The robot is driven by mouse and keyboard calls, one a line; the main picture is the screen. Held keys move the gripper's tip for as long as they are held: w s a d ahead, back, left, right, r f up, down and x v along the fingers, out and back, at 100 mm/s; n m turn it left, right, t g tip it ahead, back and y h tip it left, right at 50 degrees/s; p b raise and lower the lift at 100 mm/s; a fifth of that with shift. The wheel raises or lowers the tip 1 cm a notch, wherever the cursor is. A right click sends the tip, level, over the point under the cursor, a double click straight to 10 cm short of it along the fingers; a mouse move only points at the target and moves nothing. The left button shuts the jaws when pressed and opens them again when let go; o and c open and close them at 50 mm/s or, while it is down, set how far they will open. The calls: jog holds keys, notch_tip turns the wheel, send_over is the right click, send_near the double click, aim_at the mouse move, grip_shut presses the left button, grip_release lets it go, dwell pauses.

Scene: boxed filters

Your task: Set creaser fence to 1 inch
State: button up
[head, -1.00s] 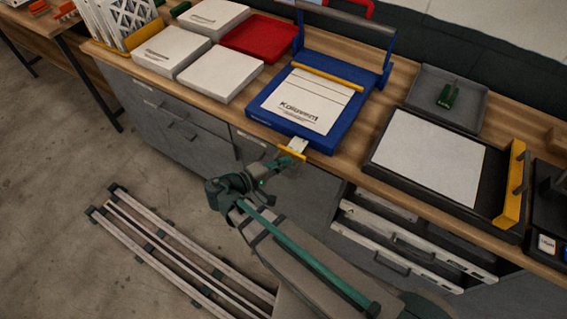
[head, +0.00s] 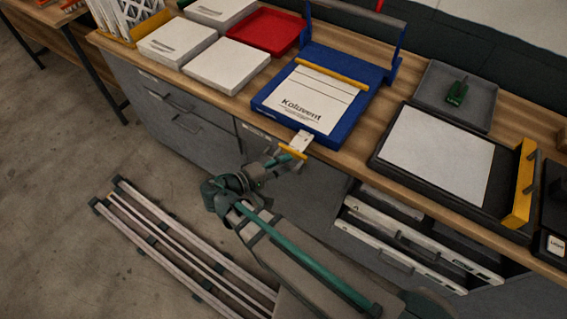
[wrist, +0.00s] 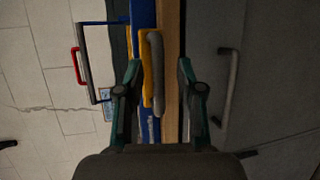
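The creaser is a blue frame (head: 262,107) at the worktop's front edge, with a raised grey bar over its back. A white sheet (head: 308,100) marked "Kolavent" lies on its bed, and a yellow bar (head: 331,74) lies across it. A white tab (head: 301,140) sticks out at its front, with a yellow handle (head: 291,152) at its end; this seems to be the fence's pull. In the wrist view, the yellow handle (wrist: 147,70) lies between the parted fingers of my gripper (wrist: 158,75), nearer the left finger. I cannot tell whether they touch.
White boxes (head: 227,67) and a red tray (head: 264,31) stand left of the creaser. To the right are a grey tray (head: 430,97) with a green tool (head: 457,92) and a black device (head: 382,166) with a white sheet.

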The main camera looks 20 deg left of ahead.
jog(key=v, duration=1.1)
jog(key=shift+s+a, duration=0.25)
jog(key=shift+r, duration=0.15)
